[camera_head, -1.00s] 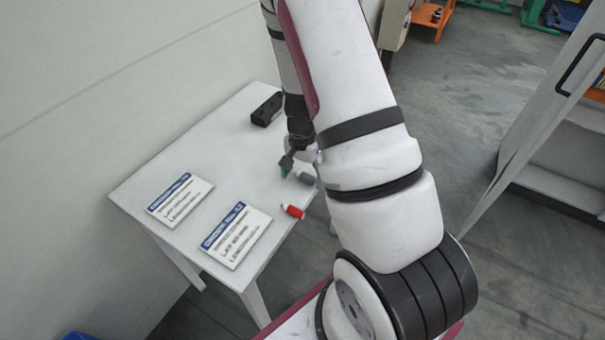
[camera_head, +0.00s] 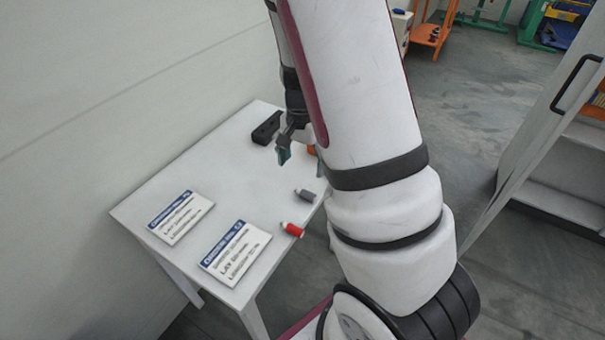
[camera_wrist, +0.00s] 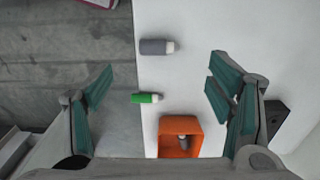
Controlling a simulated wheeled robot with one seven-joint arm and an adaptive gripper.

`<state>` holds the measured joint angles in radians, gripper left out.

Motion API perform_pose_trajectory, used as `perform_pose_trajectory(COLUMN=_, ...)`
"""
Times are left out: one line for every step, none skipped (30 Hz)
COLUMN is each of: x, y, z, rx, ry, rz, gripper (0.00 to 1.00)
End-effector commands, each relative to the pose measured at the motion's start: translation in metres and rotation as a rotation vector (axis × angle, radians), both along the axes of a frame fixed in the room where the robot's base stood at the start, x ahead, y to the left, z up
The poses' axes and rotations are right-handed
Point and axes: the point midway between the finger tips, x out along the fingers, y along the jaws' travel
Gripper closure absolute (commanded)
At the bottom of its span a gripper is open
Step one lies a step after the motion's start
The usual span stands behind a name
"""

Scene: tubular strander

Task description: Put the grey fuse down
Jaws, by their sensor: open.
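The grey fuse (camera_head: 306,195) lies on its side on the white table, near the table's right edge. In the wrist view the grey fuse (camera_wrist: 154,47) lies beyond the fingertips, apart from both fingers. My gripper (camera_head: 290,148) is above the table, farther back than the fuse. In the wrist view my gripper (camera_wrist: 158,85) has its two fingers wide apart, with nothing held between them.
A red fuse (camera_head: 292,230) lies nearer the front of the table (camera_head: 235,185). A green fuse (camera_wrist: 146,98) and an orange box (camera_wrist: 199,139) with something in it are near the table edge. Two printed cards (camera_head: 181,217) (camera_head: 236,252) and a black block (camera_head: 267,128) are also there.

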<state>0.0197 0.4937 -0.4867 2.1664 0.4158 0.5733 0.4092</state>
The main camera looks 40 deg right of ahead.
Motion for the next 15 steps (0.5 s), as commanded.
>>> perform_pose_trajectory(x=0.000, y=0.000, z=0.005, rx=-0.001, ry=-0.001, rz=0.001, gripper=0.25)
perform_pose_trajectory(x=0.000, y=0.000, z=0.006, rx=-0.001, ry=-0.001, rz=0.001, gripper=0.25)
perform_pose_trajectory(x=0.000, y=0.001, z=0.009, rx=0.001, ry=-0.003, rz=0.004, gripper=0.25)
perform_pose_trajectory(x=0.000, y=0.002, z=0.012, rx=0.003, ry=-0.006, rz=0.009, gripper=0.25)
perform_pose_trajectory(x=0.001, y=0.005, z=0.015, rx=0.007, ry=-0.010, rz=0.017, gripper=0.25)
perform_pose_trajectory(x=0.001, y=0.009, z=0.022, rx=0.014, ry=-0.020, rz=0.034, gripper=0.25)
perform_pose_trajectory(x=0.001, y=0.014, z=0.028, rx=0.020, ry=-0.029, rz=0.053, gripper=0.25)
perform_pose_trajectory(x=0.001, y=0.020, z=0.035, rx=0.028, ry=-0.040, rz=0.077, gripper=0.25)
perform_pose_trajectory(x=0.000, y=0.028, z=0.046, rx=0.039, ry=-0.058, rz=0.113, gripper=0.25)
perform_pose_trajectory(x=-0.001, y=0.036, z=0.056, rx=0.047, ry=-0.073, rz=0.145, gripper=0.25)
perform_pose_trajectory(x=-0.003, y=0.043, z=0.067, rx=0.055, ry=-0.088, rz=0.182, gripper=0.25)
perform_pose_trajectory(x=-0.005, y=0.054, z=0.081, rx=0.064, ry=-0.112, rz=0.232, gripper=0.25)
perform_pose_trajectory(x=-0.008, y=0.062, z=0.092, rx=0.068, ry=-0.127, rz=0.273, gripper=0.25)
perform_pose_trajectory(x=-0.012, y=0.070, z=0.102, rx=0.072, ry=-0.143, rz=0.312, gripper=0.25)
perform_pose_trajectory(x=-0.017, y=0.080, z=0.115, rx=0.073, ry=-0.164, rz=0.367, gripper=0.25)
